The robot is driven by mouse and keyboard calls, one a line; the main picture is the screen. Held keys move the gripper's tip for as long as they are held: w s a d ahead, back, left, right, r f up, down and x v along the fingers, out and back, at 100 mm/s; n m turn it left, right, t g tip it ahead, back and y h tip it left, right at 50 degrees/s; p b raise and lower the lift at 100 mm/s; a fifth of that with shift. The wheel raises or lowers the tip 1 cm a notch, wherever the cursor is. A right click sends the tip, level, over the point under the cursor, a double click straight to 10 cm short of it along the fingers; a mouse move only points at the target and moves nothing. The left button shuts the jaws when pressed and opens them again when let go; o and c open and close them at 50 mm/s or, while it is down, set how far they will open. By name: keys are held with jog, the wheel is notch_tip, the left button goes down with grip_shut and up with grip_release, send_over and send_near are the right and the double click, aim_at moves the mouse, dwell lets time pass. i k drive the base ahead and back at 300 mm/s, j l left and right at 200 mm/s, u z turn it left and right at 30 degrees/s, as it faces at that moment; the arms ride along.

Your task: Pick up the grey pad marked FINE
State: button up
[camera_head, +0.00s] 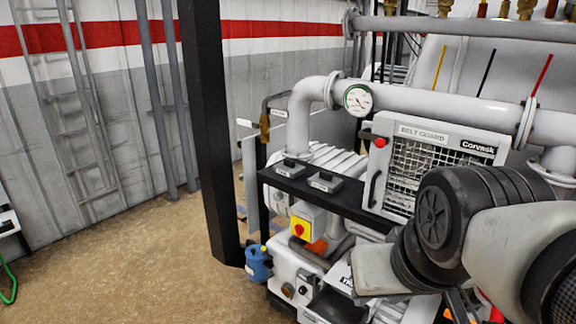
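Two small grey pads lie side by side on a black shelf (345,204) at the front of the machine. The left pad (292,169) is nearer the shelf's left end, and the right pad (325,183) is a little nearer the belt guard. Each has a small pale label on top, too small to read, so I cannot tell which is marked FINE. My arm reaches in from the lower right, to the right of and in front of the shelf. I cannot make out any gripper fingers. Neither pad is visibly held.
A belt guard (410,160) with mesh and a red knob stands at the shelf's right end. A dark post (212,130) rises left of the shelf. Pipes and a gauge (358,99) run above. A yellow box (304,225) with a red switch sits below. Open floor lies left.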

aim_at(288, 167)
jog(key=i+j+z, duration=0.15)
jog(key=z, duration=0.2)
jog(key=i+j+z, duration=0.1)
jog(key=j+z, duration=0.25)
jog(key=i+j+z, duration=0.1)
jog(key=j+z, duration=0.2)
jog(key=i+j+z, duration=0.15)
jog(key=j, duration=0.4)
jog(key=j+z, duration=0.15)
jog(key=j, duration=1)
jog(key=i+j, duration=0.1)
jog(key=j, duration=0.5)
